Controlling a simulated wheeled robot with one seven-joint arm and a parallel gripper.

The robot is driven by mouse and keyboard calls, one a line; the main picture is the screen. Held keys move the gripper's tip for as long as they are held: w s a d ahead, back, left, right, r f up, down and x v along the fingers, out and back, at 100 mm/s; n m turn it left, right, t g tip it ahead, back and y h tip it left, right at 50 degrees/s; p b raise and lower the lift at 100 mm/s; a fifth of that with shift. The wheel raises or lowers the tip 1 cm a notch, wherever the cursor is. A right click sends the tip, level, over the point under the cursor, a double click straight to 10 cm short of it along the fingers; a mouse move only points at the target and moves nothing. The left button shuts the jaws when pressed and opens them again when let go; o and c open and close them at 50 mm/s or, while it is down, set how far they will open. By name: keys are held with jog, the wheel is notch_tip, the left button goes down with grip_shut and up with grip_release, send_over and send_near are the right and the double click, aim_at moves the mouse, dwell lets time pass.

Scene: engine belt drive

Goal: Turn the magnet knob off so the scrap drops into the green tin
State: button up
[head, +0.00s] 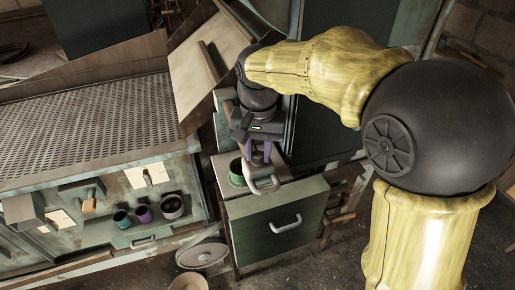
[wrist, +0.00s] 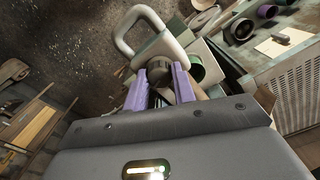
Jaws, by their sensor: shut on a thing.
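My gripper (head: 259,158) points down with its purple fingers at the top of a small cabinet. In the wrist view its fingertips (wrist: 159,76) are closed around a round, dull grey-brown knob (wrist: 157,66), which looks like the magnet knob. A pale grey loop handle (wrist: 137,30) stands just beyond the knob; it also shows in the head view (head: 263,187). The green tin (head: 237,176) stands just left of the fingers on the cabinet top, and its rim shows right of the fingers in the wrist view (wrist: 196,68). I cannot make out the scrap or the magnet's underside.
The green cabinet (head: 277,228) has a drawer handle on its front. Left of it is a bench with a perforated top (head: 80,120) and several small cups (head: 143,214) on a lower shelf. The floor in front is partly clear.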

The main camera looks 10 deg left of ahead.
aim_at(258, 154)
jog(key=shift+r+m, duration=0.1)
jog(key=shift+m, duration=1.6)
jog(key=o, duration=1)
notch_tip(258, 154, up, 17)
jog(key=b, duration=0.1)
jog(key=shift+r, duration=0.15)
